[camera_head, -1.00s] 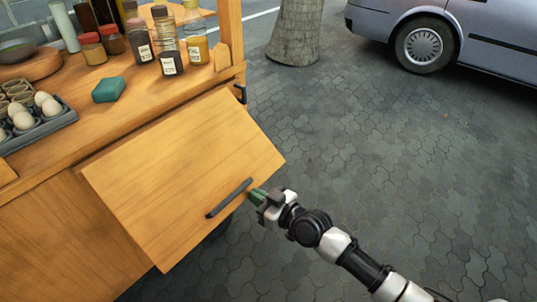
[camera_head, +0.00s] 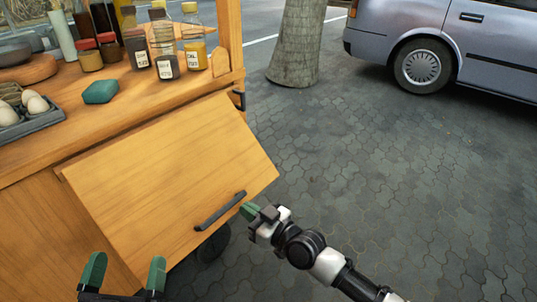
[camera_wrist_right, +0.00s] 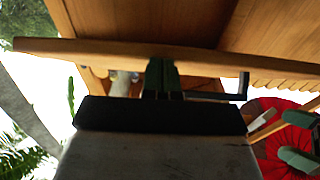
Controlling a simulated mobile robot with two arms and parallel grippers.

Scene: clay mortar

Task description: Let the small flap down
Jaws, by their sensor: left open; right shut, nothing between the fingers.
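The small flap (camera_head: 170,180) is a wooden panel on the side of the food cart, tilted outward and sloping down. A dark bar handle (camera_head: 220,211) is near its lower right edge. My right gripper (camera_head: 250,211) is shut and empty beside the handle's right end, at the flap's edge. In the right wrist view its green fingertips (camera_wrist_right: 161,75) are together close to the flap's edge (camera_wrist_right: 110,48); I cannot tell whether they touch it. My left gripper (camera_head: 124,272) is open and empty in front of the flap's lower left part.
The cart counter (camera_head: 55,135) holds a green sponge (camera_head: 100,91), an egg tray (camera_head: 30,118) and several bottles and jars (camera_head: 168,50). A tree trunk (camera_head: 297,45) and a parked car (camera_head: 440,50) stand behind. The paving at right is open.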

